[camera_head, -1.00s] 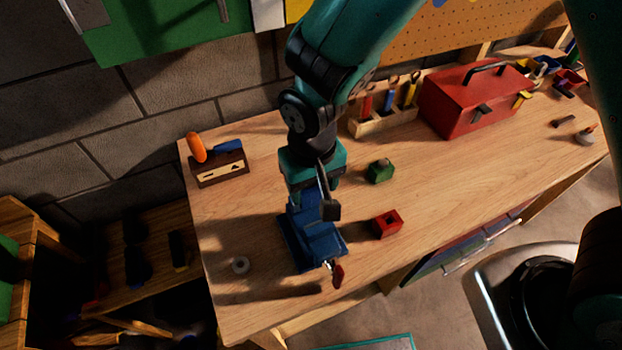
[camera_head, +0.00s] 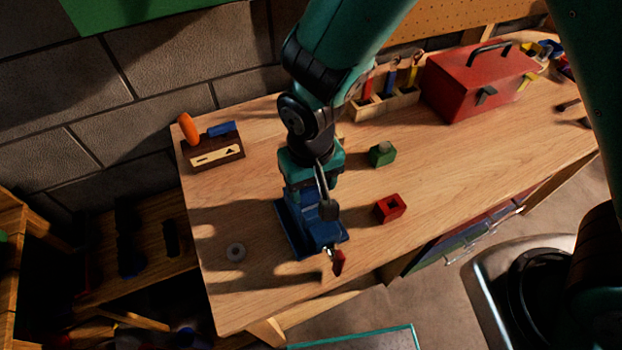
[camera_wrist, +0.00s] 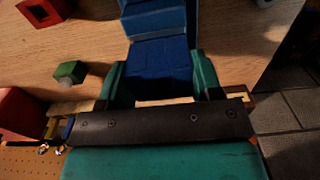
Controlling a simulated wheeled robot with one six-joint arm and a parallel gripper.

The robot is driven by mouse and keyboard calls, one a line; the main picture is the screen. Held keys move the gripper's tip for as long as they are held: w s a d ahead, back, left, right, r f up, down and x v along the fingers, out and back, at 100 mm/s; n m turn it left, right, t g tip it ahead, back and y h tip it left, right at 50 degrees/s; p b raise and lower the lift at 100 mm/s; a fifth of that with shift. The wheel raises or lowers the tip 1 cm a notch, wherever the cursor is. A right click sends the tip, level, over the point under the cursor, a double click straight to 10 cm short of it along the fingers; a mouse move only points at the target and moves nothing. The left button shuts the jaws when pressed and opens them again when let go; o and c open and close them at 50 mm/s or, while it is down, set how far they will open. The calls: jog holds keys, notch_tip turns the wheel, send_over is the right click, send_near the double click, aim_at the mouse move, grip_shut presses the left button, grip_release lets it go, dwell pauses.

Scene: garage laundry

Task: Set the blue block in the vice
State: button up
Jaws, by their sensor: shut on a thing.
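The blue vice (camera_head: 298,240), with a red-ended handle (camera_head: 338,262), stands near the bench's front left edge. My gripper (camera_head: 312,190) points down over the vice, hiding much of its jaws. In the wrist view its teal fingers (camera_wrist: 160,68) are shut on the blue block (camera_wrist: 160,54), one at each side. The vice (camera_wrist: 155,16) shows just beyond the block. I cannot tell whether the block touches it or sits between its jaws. In the head view the block is hard to separate from the vice and my gripper.
A red block (camera_head: 391,208) and a green block (camera_head: 382,154) lie right of the vice. A wooden holder (camera_head: 215,157) stands at the back left. A red toolbox (camera_head: 475,85) and a tool rack (camera_head: 385,106) stand behind.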

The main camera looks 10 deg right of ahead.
aim_at(312, 199)
notch_tip(312, 199, down, 2)
jog(key=shift+f+b, duration=0.15)
jog(key=shift+b, duration=0.55)
jog(key=shift+s+d+f+b, duration=0.1)
jog(key=shift+s+f+b, duration=0.05)
jog(key=shift+f+b, duration=0.25)
jog(key=shift+s+d+f+b, duration=0.15)
jog(key=shift+f+b, duration=0.1)
jog(key=shift+f, duration=0.2)
jog(key=shift+s+d+f+b, duration=0.15)
jog(key=shift+s+f+b, duration=0.05)
jog(key=shift+s+b, duration=0.1)
jog(key=shift+w+a+f, duration=0.2)
jog(key=shift+w+f, duration=0.25)
jog(key=shift+w, duration=0.15)
jog(key=shift+w+a, duration=0.15)
jog(key=shift+a, duration=0.25)
jog(key=shift+c, duration=0.8)
jog(key=o, duration=0.9)
jog(key=shift+s+d+r, duration=0.15)
jog(key=shift+s+r, duration=0.15)
jog(key=shift+s, duration=0.05)
jog(key=shift+o, duration=1.3)
jog(key=shift+d+r, duration=0.1)
jog(key=shift+d, duration=0.05)
jog(key=shift+w, duration=0.2)
notch_tip(312, 199, up, 18)
jog(key=b, duration=0.2)
jog(key=shift+f, duration=0.25)
